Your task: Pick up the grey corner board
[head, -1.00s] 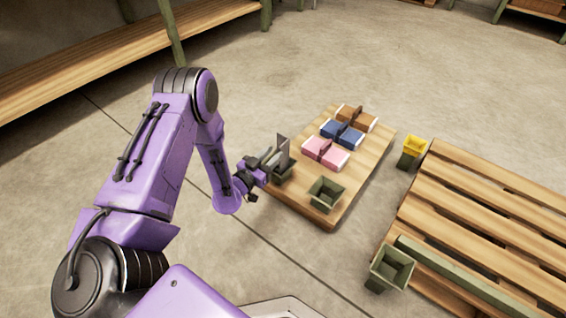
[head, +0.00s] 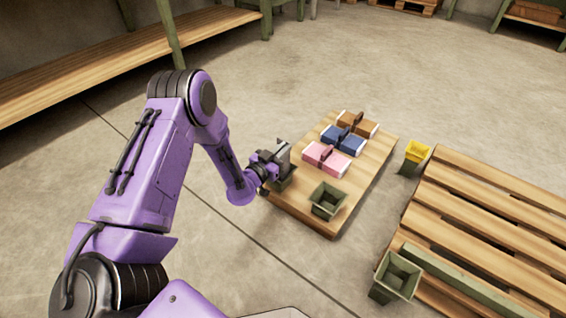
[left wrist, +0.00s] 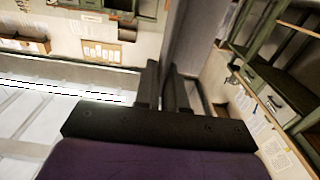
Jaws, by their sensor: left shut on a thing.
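The grey corner board (head: 284,151) stands roughly upright above the near left corner of the wooden board, at a green holder (head: 286,181) there. My left gripper (head: 279,161) is shut on it. In the left wrist view the grey board (left wrist: 197,40) rises between the two dark fingers (left wrist: 164,88) and runs out of the top of the picture. The gripper hides part of the board's lower end, so I cannot tell whether it is clear of the holder. My right gripper is not in view.
Pink (head: 333,160), blue (head: 343,138) and brown (head: 357,124) bundles lie on the wooden board (head: 372,165). An empty green holder (head: 327,201) stands near its front. A slatted pallet (head: 480,215) is at right, with a green holder (head: 396,276) and a yellow-topped one (head: 416,152) beside it.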

